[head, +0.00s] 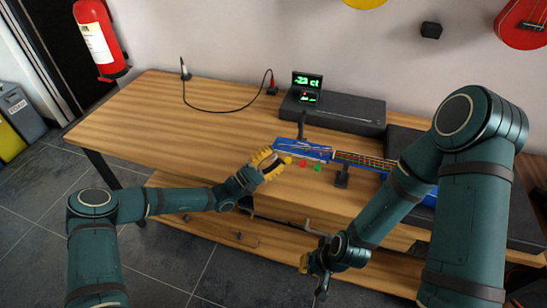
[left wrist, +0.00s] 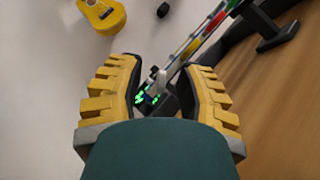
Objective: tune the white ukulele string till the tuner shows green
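The blue ukulele (head: 300,147) lies across a stand on the table, its headstock toward my left gripper. Yellow, red (head: 303,164) and green (head: 318,168) pegs show along its near edge. My left gripper (head: 268,163) is at the headstock's left end. In the left wrist view its yellow fingers (left wrist: 160,85) are apart, with a pale peg (left wrist: 160,78) between them and gaps on both sides. The tuner (head: 307,82) stands behind, with green characters that look like "-23 ct". My right gripper (head: 318,272) hangs low before the table edge, with nothing visible in it.
The wooden table (head: 160,115) is clear on its left apart from a black cable (head: 215,110). A dark case (head: 345,110) lies at the back, under the tuner. A fire extinguisher (head: 98,40) and other instruments, including a red one (head: 525,22), are by the wall.

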